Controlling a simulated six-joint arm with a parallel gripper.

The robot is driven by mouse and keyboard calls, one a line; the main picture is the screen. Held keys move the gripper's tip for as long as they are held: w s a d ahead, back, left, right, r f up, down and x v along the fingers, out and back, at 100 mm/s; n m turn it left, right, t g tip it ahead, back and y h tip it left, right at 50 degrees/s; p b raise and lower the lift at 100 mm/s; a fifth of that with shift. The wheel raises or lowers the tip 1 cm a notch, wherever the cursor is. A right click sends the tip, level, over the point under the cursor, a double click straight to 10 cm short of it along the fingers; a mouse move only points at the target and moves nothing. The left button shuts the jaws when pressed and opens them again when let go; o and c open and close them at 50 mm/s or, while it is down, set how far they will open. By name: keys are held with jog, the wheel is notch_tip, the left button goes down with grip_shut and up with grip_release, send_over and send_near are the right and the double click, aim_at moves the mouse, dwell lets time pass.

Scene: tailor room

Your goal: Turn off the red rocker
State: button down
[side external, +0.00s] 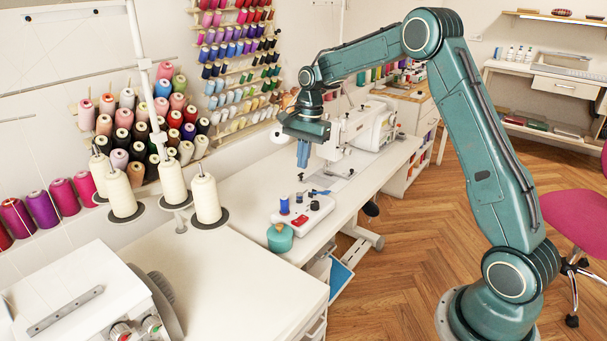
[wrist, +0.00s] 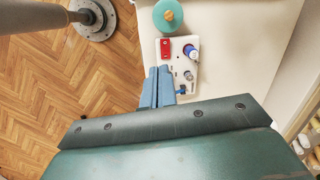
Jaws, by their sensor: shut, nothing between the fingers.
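The red rocker (side external: 299,221) sits on a white control box (side external: 318,213) on the sewing table. It also shows in the wrist view (wrist: 165,49), near the box's left edge; which way it is tipped is too small to tell. My gripper (side external: 303,165) points down above the table, behind the box in the side view. Its blue fingers are shut and empty. In the wrist view the fingertips (wrist: 158,69) appear just below the rocker, but the side view shows them well above the box.
A blue knob or spool (side external: 284,205) and small controls share the box. A white sewing machine (side external: 365,128) stands behind my gripper. Cream thread cones (side external: 207,198) stand at left.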

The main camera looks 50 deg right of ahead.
aim_at(298, 222)
jog(key=shift+m+g, duration=0.3)
jog(key=shift+m, duration=0.6)
jog(key=shift+w+d+f, duration=0.3)
jog(key=shift+d+f, duration=0.1)
jog(key=shift+f, duration=0.35)
jog(key=shift+w+d+f, duration=0.3)
jog(key=shift+d+f, duration=0.15)
jog(key=shift+f, duration=0.35)
jog(key=shift+w+d+f, duration=0.3)
jog(key=shift+d+f, duration=0.1)
jog(key=shift+f, duration=0.35)
jog(key=shift+f, duration=0.1)
jog(key=f, duration=0.4)
jog(key=a+f, duration=0.1)
jog(key=f, duration=0.4)
jog(key=a+f, duration=0.1)
jog(key=f, duration=0.3)
jog(key=shift+a+f, duration=0.15)
jog(key=shift+f, duration=0.2)
jog(key=shift+a+f, duration=0.2)
jog(key=shift+d, duration=0.25)
jog(key=shift+d+r, duration=0.15)
jog(key=shift+d, duration=0.45)
